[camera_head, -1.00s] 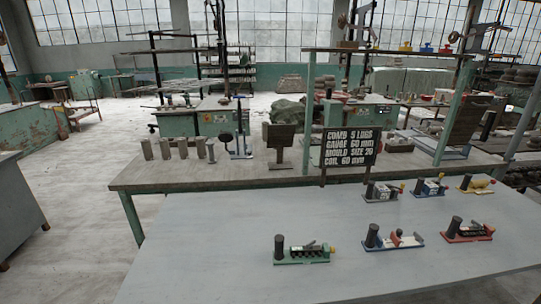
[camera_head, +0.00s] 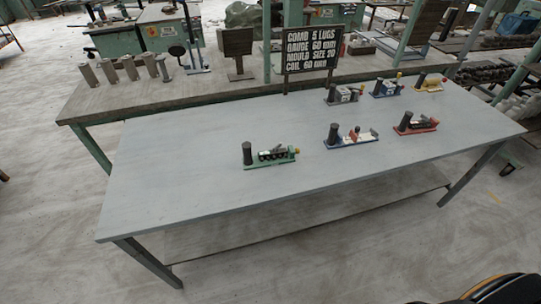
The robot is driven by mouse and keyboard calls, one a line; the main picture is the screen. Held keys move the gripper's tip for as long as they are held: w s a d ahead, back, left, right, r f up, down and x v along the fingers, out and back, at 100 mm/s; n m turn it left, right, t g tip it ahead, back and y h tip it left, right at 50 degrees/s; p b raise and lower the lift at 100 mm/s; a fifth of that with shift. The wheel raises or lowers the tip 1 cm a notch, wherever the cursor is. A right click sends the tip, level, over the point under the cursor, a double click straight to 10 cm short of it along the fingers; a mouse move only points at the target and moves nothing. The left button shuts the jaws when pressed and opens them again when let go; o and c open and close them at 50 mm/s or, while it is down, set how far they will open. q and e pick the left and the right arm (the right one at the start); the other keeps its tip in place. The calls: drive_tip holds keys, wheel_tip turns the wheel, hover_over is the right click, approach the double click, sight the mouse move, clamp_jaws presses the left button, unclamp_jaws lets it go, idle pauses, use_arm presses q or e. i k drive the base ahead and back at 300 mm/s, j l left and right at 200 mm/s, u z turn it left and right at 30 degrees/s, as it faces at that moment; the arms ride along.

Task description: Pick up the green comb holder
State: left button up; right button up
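The green comb holder (camera_head: 270,157) sits on the grey table, left of the other holders in the front row. It has a green base, a dark upright cylinder at its left end, a dark comb-like row on top and a small orange-yellow piece at its right end. Nothing touches it. Neither of my grippers shows in the head view. A yellow and black shape at the bottom right edge is cut off, and I cannot tell what it is.
The grey table (camera_head: 180,195) also bears a blue holder (camera_head: 351,138), a red holder (camera_head: 415,123) and several more behind them. A sign (camera_head: 313,57) stands at the far edge. A workbench (camera_head: 150,100) is behind. The table's left part is bare, and floor is open in front.

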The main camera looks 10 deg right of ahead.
sight(268, 158)
drive_tip(key=i+l+u, duration=0.15)
drive_tip(key=l, duration=0.4)
drive_tip(key=i+l+u, duration=0.15)
drive_tip(key=l, duration=0.4)
drive_tip(key=i+l+u, duration=0.15)
drive_tip(key=l, duration=0.45)
drive_tip(key=i+l+u, duration=0.15)
drive_tip(key=l, duration=0.45)
drive_tip(key=k, duration=0.05)
